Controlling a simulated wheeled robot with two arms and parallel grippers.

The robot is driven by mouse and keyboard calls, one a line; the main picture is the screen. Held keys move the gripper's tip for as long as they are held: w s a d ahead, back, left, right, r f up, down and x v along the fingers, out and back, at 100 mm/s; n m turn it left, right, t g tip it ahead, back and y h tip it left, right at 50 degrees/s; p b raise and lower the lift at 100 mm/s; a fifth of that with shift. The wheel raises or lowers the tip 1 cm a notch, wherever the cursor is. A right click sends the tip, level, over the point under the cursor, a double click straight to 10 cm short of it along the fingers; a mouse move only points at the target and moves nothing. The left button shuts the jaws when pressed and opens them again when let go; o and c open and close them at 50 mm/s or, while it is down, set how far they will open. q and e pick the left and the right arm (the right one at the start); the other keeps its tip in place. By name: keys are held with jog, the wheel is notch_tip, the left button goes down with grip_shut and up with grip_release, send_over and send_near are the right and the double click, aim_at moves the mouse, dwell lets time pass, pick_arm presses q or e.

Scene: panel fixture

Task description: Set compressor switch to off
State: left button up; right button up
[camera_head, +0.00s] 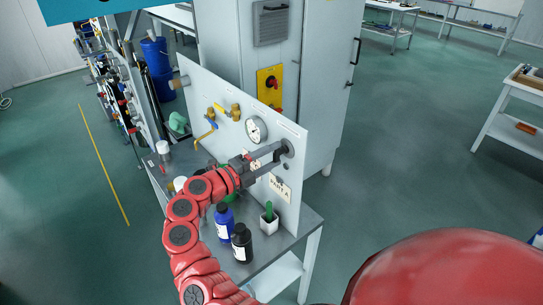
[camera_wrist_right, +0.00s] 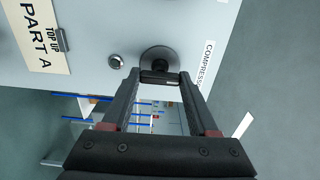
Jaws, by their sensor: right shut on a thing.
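The compressor switch (camera_wrist_right: 158,58) is a round black knob with a dark handle, on the white panel (camera_head: 203,86). In the wrist view a label beginning "COMPRESS" (camera_wrist_right: 206,65) is beside it. In the head view the switch (camera_head: 288,146) is near the panel's right end, partly covered by my gripper. My right gripper (camera_wrist_right: 159,80) is shut on the switch handle, one finger on each side; it also shows in the head view (camera_head: 281,152). The switch's exact setting is hard to read. My left gripper is not in view.
A small round button (camera_wrist_right: 116,62) and a "TOP UP PART A" label (camera_wrist_right: 42,32) are beside the switch. A gauge (camera_head: 256,130) and brass valves (camera_head: 220,110) are farther left.

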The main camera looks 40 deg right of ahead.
jog(key=o, duration=1.4)
jog(key=shift+s+a+b, duration=0.25)
jog(key=shift+a+b, duration=0.7)
jog(key=shift+a, duration=1.95)
jog(key=shift+s+a+b, duration=0.2)
jog(key=shift+a+b, duration=0.7)
jog(key=shift+a, duration=2)
jog(key=shift+s+a+b, duration=0.25)
jog(key=shift+a+b, duration=0.7)
jog(key=shift+a, duration=1.95)
